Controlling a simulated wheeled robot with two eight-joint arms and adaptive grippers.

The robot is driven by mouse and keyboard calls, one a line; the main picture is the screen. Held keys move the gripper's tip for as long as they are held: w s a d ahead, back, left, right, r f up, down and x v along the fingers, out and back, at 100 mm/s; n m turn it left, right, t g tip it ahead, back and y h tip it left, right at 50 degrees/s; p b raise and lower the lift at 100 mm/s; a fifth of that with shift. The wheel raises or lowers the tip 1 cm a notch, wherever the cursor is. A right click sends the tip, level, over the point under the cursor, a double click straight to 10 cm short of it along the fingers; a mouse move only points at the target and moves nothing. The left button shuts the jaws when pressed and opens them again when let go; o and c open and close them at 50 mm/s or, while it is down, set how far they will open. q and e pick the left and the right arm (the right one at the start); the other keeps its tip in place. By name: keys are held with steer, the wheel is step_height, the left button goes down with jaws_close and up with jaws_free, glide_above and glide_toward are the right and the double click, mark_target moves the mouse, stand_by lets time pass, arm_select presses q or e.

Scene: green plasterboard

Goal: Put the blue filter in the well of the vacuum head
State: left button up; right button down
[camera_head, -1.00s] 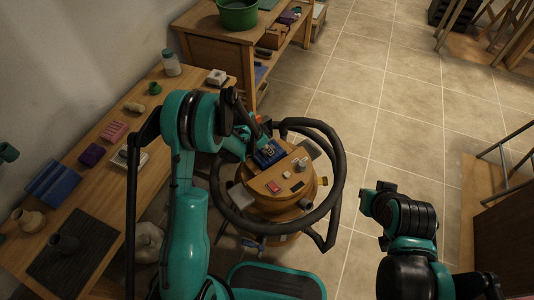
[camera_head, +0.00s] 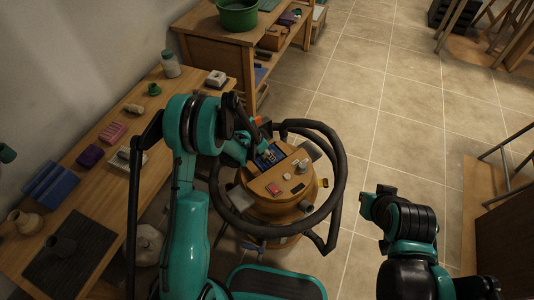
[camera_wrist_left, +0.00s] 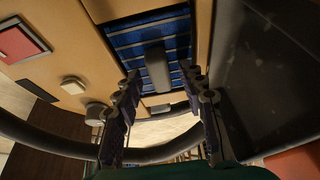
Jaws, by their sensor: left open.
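The blue filter (camera_wrist_left: 121,42) is a ribbed panel with a grey bar handle (camera_wrist_left: 157,67). It lies in the rectangular well of the tan vacuum head (camera_wrist_left: 75,40), with the well's edges around it. In the head view the filter (camera_head: 268,156) shows partly behind my left gripper (camera_head: 256,145), on the round vacuum head (camera_head: 262,186). In the left wrist view my left gripper (camera_wrist_left: 162,84) is open, its fingers on either side of the handle with gaps. The depth of the filter in the well is hard to tell. My right arm shows, but its gripper is not in view.
A black hose (camera_head: 337,165) loops around the vacuum head. A red-topped part (camera_head: 273,189) and small pale pieces (camera_head: 298,190) sit on the head. A wooden bench (camera_head: 75,205) with blocks and pots stands at left.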

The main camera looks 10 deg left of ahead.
arm_select(q)
steer(key=s+a+r+n+t+y+p, duration=0.1)
steer(key=s+r, duration=0.3)
steer(key=r, duration=0.5)
steer(key=s+a+r+n+p, duration=0.1)
steer(key=s+r+n+p, duration=0.1)
steer(key=s+r, duration=0.45)
steer(key=s+a+r+n+t+y+p, duration=0.1)
steer(key=s+r, duration=0.1)
steer(key=r, duration=0.9)
steer(key=s+a+r+n+t+y, duration=0.1)
steer(key=s+r+n, duration=0.3)
steer(key=s, duration=1)
steer(key=shift+s+a+r+t, duration=0.2)
steer(key=shift+a+t, duration=0.1)
steer(key=shift+t, duration=0.1)
